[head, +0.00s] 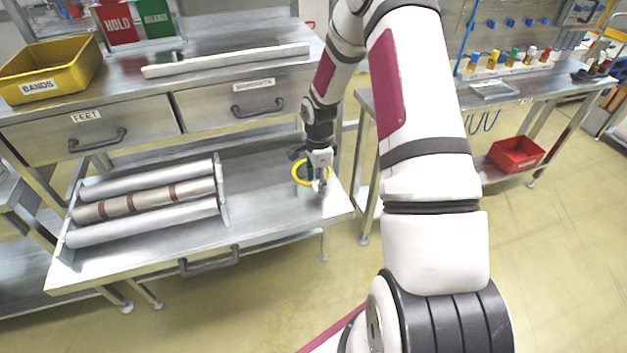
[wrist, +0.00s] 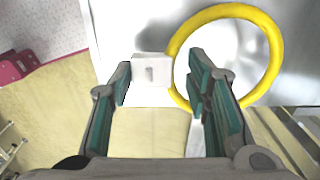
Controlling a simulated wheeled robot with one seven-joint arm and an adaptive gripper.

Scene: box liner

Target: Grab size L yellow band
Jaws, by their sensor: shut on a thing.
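The yellow band (head: 297,173) is a ring near the right end of the lower steel shelf. In the wrist view the band (wrist: 275,50) stands to the right, its left side by my right finger. A white block (wrist: 152,70) with a grey mark adjoins the ring, between my fingertips; I cannot read a size on it. My gripper (head: 318,181) is shut on this block of the band, and its fingers (wrist: 158,82) are apart by the block's width. I cannot tell whether the band is clear of the shelf.
A rack of rolls (head: 145,200) fills the shelf's left part. Above are two drawers (head: 245,98) and a yellow bin (head: 50,70) labelled BANDS. A second bench (head: 500,97) with a red bin (head: 516,153) below stands right. Shelf space between rack and gripper is clear.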

